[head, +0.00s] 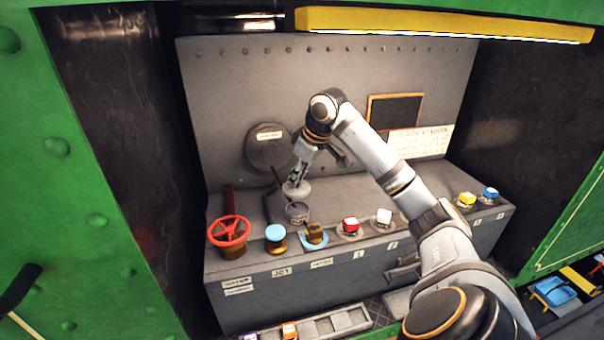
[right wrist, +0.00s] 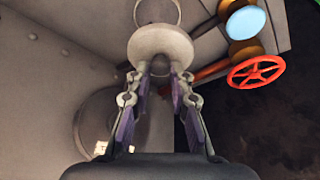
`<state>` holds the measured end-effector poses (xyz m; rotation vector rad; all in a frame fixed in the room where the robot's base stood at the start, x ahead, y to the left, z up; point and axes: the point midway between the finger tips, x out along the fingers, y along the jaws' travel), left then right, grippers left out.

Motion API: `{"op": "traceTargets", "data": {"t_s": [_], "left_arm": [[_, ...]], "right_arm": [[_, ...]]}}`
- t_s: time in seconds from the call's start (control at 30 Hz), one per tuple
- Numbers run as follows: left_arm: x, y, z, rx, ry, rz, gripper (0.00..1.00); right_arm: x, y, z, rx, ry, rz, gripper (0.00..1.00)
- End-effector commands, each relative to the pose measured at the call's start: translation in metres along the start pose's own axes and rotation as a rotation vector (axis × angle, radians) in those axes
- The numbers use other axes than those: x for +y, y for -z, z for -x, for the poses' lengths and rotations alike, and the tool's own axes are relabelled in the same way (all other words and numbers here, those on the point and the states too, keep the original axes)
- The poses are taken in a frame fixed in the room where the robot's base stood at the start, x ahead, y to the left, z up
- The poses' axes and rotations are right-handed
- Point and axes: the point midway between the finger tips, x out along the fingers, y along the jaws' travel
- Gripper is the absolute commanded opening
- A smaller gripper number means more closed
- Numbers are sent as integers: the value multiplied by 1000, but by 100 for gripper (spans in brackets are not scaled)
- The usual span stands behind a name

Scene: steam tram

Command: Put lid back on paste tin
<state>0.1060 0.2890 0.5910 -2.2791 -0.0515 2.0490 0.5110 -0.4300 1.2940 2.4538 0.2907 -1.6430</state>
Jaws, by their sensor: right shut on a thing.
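The round grey lid (head: 297,190) is held by my right gripper (head: 298,176), which comes down on it from above. In the right wrist view the lid (right wrist: 160,45) sits at the fingertips of the gripper (right wrist: 160,80), which are shut on its knob. The grey paste tin (head: 298,213) stands upright on the console, just below the lid and slightly nearer the front. The lid looks apart from the tin's rim, though the gap is hard to judge. In the right wrist view the tin (right wrist: 158,11) shows partly beyond the lid. My left gripper is not in view.
On the grey console (head: 370,190) a red valve wheel (head: 229,231), a blue-topped knob (head: 276,236) and a brown piece on a blue base (head: 315,234) stand close by.

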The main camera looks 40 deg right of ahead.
Motion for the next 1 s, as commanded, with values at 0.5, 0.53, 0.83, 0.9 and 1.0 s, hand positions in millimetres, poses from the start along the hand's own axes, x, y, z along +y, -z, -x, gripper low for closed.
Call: {"op": "traceTargets", "data": {"t_s": [0.5,0.53,0.83,0.9,1.0], "left_arm": [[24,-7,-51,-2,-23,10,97],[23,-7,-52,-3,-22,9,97],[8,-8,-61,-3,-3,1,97],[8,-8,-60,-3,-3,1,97],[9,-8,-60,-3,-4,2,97]], "right_arm": [[-1,-18,-44,0,0,-4,2],[-1,-19,-46,-1,-1,-4,2],[-1,-24,-59,0,-1,-5,2],[-1,-24,-59,0,-1,-5,2],[-1,-24,-59,0,-1,-5,2]]}}
